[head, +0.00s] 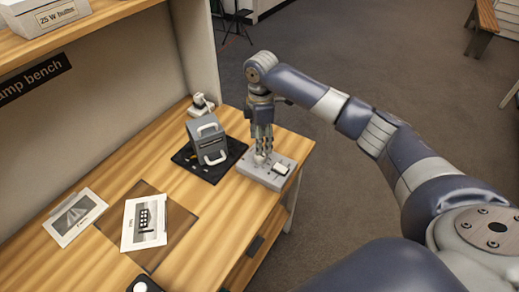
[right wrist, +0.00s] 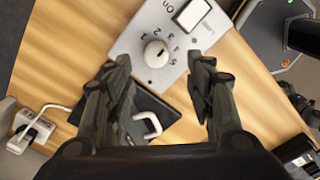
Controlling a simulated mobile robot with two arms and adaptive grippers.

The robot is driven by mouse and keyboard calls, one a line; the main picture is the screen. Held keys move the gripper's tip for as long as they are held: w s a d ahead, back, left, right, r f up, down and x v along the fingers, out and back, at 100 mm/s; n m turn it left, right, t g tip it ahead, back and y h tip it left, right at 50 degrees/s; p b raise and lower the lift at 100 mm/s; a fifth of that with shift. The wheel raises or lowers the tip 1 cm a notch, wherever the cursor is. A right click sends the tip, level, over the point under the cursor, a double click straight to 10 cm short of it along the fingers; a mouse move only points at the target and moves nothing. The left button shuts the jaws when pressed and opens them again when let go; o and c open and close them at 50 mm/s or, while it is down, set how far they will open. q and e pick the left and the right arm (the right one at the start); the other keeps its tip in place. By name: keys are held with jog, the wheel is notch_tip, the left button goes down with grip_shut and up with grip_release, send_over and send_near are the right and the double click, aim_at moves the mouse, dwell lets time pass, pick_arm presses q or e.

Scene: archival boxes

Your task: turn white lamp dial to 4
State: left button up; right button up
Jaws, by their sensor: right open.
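The white lamp dial (right wrist: 157,54) is a small round knob on a light grey control box (right wrist: 130,42). Printed numbers curve around one side of the knob; its exact setting is too small to read for certain. In the head view the control box (head: 250,173) sits near the bench's right end, and my gripper partly hides the dial. My right gripper (head: 261,152) points down over the box. In the right wrist view my right gripper (right wrist: 160,63) is open, with its fingers apart on either side of the dial. My left gripper is not in view.
A white rocker switch (right wrist: 193,13) sits beside the dial. A grey device with white handles (head: 208,140) stands on a black mat (head: 238,147) close by. A white plug (head: 201,104) is behind it. Printed cards (head: 145,221) lie farther left on the wooden bench (head: 110,171).

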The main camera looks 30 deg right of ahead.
aim_at(260, 157)
jog(key=f, duration=0.3)
jog(key=shift+w+f, duration=0.2)
jog(key=shift+f, duration=0.2)
notch_tip(260, 157, down, 3)
jog(key=shift+p, duration=0.4)
jog(key=shift+w+f, duration=0.1)
jog(key=c, duration=1.1)
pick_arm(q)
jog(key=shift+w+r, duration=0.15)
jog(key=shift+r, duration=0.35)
